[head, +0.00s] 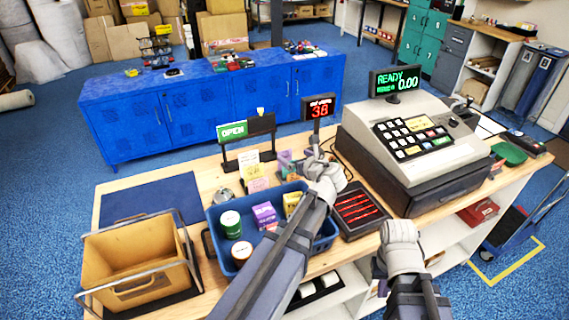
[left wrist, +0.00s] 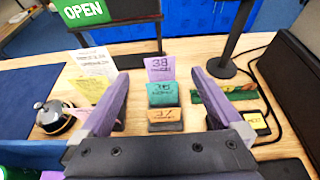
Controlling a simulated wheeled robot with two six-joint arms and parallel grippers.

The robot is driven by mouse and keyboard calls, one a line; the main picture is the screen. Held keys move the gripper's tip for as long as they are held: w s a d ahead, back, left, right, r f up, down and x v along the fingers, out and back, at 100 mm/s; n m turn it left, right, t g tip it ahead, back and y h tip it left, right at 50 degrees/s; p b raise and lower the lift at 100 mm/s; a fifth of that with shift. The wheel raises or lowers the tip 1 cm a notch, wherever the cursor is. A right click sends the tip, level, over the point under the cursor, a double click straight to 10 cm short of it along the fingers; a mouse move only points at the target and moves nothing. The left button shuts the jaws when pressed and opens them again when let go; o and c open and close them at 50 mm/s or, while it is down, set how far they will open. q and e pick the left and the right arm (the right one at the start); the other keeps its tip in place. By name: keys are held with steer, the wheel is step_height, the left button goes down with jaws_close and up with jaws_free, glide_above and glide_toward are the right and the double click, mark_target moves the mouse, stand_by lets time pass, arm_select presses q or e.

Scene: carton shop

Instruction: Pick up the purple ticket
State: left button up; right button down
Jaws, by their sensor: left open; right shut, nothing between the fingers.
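The purple ticket (left wrist: 159,68), marked 38, stands upright at the back of a small dark holder in the left wrist view. A teal ticket (left wrist: 162,94) and an orange ticket (left wrist: 163,115) stand in front of it. My left gripper (left wrist: 157,80) is open, one finger on each side of the tickets with gaps between; nothing is held. In the head view my left arm reaches over the blue tray, and its wrist partly hides the ticket area. My right gripper (head: 380,272) is shut and empty at the counter's front edge, mostly hidden by my wrist.
Left of the tickets are a bell (left wrist: 52,118), paper slips (left wrist: 92,66) and the OPEN sign (head: 232,131). The display post (left wrist: 232,45) stands close on the right. The blue tray (head: 212,232) holds small goods. The cash register (head: 410,150) stands at right.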

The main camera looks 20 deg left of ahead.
mark_target(285, 151)
arm_select(q)
steer(key=shift+b+x, duration=1.5)
steer(key=shift+x, duration=2.3)
steer(key=shift+s+d+f, duration=0.1)
steer(key=shift+c, duration=0.6)
steer(key=c, duration=1.3)
step_height(285, 151, up, 10)
steer(key=p, duration=1)
